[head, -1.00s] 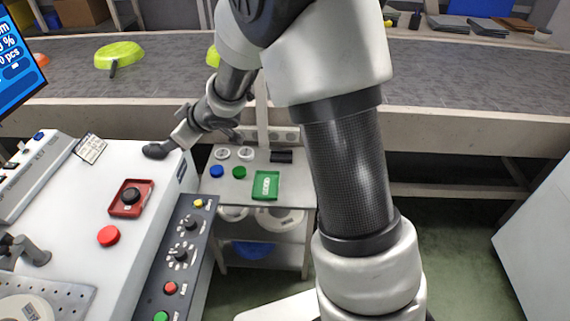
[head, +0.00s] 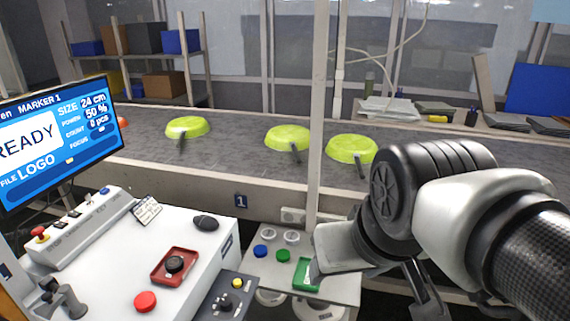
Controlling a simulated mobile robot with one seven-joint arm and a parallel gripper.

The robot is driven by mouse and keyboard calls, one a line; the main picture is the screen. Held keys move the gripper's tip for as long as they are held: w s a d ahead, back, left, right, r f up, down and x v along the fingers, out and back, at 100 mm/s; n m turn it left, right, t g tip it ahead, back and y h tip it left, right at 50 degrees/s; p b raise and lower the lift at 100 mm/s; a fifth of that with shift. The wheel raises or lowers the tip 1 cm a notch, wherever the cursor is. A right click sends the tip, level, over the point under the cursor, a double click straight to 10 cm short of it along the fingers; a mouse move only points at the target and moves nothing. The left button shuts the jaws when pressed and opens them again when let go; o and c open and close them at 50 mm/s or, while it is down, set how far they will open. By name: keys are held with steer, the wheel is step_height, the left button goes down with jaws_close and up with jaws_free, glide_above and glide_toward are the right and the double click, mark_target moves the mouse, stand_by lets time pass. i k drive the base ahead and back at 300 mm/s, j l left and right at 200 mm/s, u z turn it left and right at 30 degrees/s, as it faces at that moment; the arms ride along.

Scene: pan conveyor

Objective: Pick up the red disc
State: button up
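The red disc (head: 145,301) lies flat on the white top of the machine (head: 215,259), near its front edge at the lower left. It is apart from the red tray (head: 162,276), which holds a black disc (head: 175,264). My gripper (head: 318,270) is well to the right of the red disc, in front of the small side table and partly over the green tray. Its fingers are mostly hidden behind its own body and my wrist, so I cannot see whether it is open or shut. Nothing is visibly held.
A dark rounded object (head: 206,223) and a small card (head: 146,211) lie on the machine top. A control box (head: 226,299) stands right of the red disc. The side table (head: 268,270) carries blue and green discs and a green tray (head: 299,287). Green pans (head: 288,138) sit on the conveyor behind.

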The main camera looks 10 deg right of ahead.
mark_target(145, 301)
steer(key=j+u, duration=0.1)
steer(key=u, duration=0.3)
steer(key=j+u, duration=0.1)
steer(key=u, duration=0.75)
steer(key=i+j, duration=0.05)
